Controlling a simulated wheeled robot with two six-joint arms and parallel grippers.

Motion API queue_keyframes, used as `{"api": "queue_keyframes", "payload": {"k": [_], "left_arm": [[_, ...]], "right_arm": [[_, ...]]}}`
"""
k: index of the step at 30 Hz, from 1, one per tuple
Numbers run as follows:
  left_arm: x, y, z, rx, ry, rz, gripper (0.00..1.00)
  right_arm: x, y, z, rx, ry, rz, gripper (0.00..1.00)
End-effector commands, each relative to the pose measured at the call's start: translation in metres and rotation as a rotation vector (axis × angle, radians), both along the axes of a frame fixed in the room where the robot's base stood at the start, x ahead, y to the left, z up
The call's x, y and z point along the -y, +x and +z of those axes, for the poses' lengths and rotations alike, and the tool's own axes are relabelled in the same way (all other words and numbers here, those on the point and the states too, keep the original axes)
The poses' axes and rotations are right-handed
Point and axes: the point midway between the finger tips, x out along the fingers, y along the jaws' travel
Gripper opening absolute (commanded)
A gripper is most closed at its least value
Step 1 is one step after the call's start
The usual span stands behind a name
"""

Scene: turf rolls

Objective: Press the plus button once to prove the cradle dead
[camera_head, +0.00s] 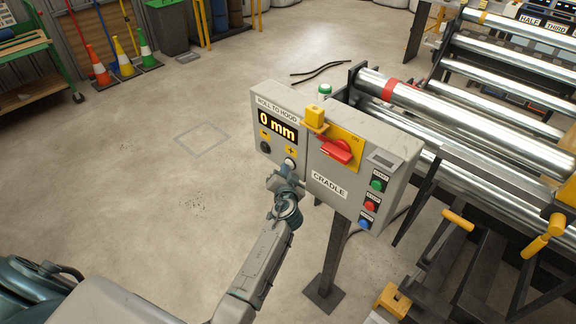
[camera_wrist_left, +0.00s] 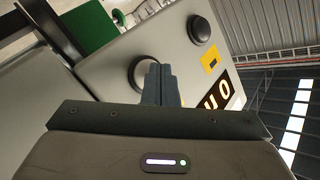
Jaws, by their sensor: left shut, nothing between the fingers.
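The grey panel box labelled "ROLL TO HOOD" (camera_head: 268,92) carries a display (camera_head: 277,126) reading "0 mm". Below it are a dark round button (camera_head: 265,147) and the plus button (camera_head: 291,163), under a yellow plus label. My left gripper (camera_head: 287,172) is shut and empty, its fingertips at the plus button. In the left wrist view the closed fingers (camera_wrist_left: 160,84) overlap the plus button's dark ring (camera_wrist_left: 140,72); I cannot tell whether they touch it. The cradle box (camera_head: 328,186) has a red rotary switch (camera_head: 337,151) on a yellow plate. My right gripper is not in view.
Green, red and blue buttons (camera_head: 370,204) sit at the cradle box's right side. A yellow block (camera_head: 314,117) juts out above the red switch. Metal rollers (camera_head: 470,120) stand to the right. The floor left of the panel is clear.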

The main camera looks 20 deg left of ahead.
Motion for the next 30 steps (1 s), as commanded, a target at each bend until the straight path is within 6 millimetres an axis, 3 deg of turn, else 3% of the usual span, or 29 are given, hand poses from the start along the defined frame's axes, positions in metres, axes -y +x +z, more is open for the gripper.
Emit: {"api": "queue_keyframes", "payload": {"k": [9, 20, 30], "left_arm": [[-0.005, -0.014, 0.001, 0.001, -0.001, 0.0, 0.0], [-0.006, -0.016, 0.0, 0.0, 0.0, 0.0, 0.0], [-0.017, -0.046, 0.0, 0.0, 0.001, 0.0, 0.0]], "right_arm": [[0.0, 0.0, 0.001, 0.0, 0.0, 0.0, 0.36], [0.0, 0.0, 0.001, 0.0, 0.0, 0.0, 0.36], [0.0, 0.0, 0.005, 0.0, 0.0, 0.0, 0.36]]}}
